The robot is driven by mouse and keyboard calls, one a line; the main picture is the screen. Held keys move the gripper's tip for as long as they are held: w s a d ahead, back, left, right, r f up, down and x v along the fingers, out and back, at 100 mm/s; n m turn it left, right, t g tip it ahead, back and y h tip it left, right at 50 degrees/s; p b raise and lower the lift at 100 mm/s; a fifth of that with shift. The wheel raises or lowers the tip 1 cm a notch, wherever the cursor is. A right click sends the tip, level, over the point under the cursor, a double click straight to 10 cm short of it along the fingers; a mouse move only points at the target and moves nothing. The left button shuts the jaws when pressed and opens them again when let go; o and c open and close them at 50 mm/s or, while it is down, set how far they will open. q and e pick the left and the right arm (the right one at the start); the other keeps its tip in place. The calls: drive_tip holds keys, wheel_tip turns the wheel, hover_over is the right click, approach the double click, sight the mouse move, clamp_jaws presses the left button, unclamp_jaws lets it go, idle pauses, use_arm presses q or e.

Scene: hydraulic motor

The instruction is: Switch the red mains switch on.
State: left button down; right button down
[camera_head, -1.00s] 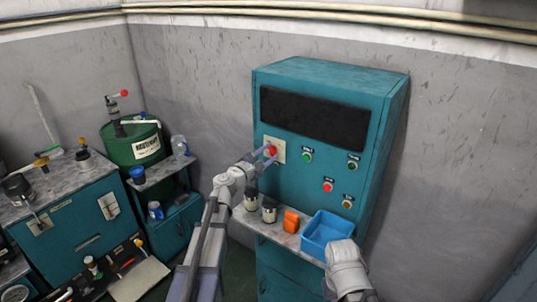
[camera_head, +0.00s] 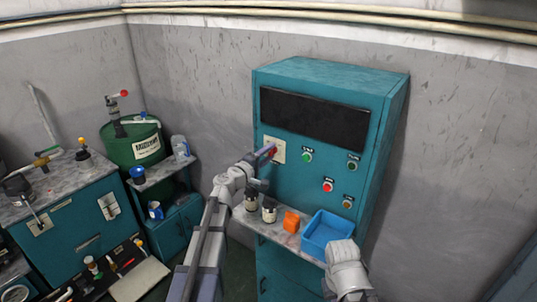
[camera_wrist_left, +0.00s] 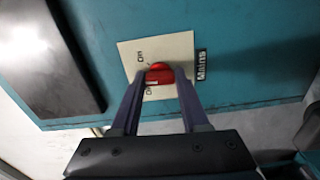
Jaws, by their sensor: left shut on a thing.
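The red mains switch (camera_wrist_left: 160,72) sits on a cream plate (camera_wrist_left: 176,48) beside a label reading "Mains". My left gripper (camera_wrist_left: 159,78) has one finger on each side of the red knob and is shut on it. In the head view, the gripper (camera_head: 265,153) reaches the plate (camera_head: 279,148) on the teal cabinet (camera_head: 280,80), and its fingers cover much of the switch. Lettering shows on the plate above and below the knob in the wrist view. Only a link of my right arm shows; its gripper is out of sight.
Green (camera_head: 307,156) and red (camera_head: 328,186) buttons are on the cabinet front. Below stand two jars, an orange block (camera_head: 291,221) and a blue bin (camera_head: 325,232). A green drum (camera_head: 133,143) and a workbench with tools are at the left.

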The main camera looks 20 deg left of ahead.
use_arm(q)
drive_tip(key=m, duration=0.4)
drive_tip(key=shift+m, duration=2.2)
drive_tip(key=shift+c, duration=2)
unclamp_jaws()
drive_tip(key=shift+s, duration=0.1)
drive_tip(key=v, duration=0.7)
drive_tip(key=shift+s, duration=0.3)
drive_tip(key=shift+a, duration=0.15)
